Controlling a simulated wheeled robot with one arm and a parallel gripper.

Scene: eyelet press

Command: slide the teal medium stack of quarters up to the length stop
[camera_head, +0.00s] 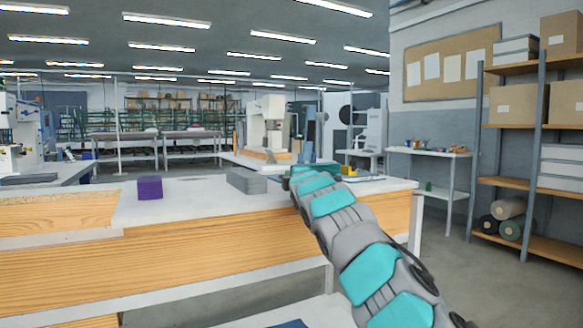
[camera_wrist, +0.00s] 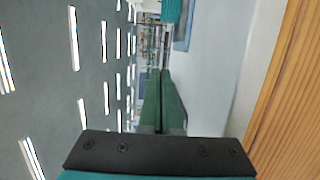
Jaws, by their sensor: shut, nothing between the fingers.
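A teal ribbed block, which looks like the teal stack of quarters (camera_wrist: 172,10), shows at the top edge of the wrist view, partly cut off. It lies beyond the fingertips and apart from them. In the head view a dark teal shape (camera_head: 325,167) shows just past the end of my arm, probably the same stack. My gripper (camera_wrist: 160,72) has its two dark green fingers together, with nothing between them. In the head view my own arm hides the fingers. I cannot clearly make out the length stop in either view.
A purple stack (camera_head: 150,187) and a grey stack (camera_head: 246,181) stand on the white tabletop (camera_head: 195,198) left of my arm. A blue-edged item (camera_wrist: 182,38) lies near the teal block. Shelves (camera_head: 530,125) stand at the right.

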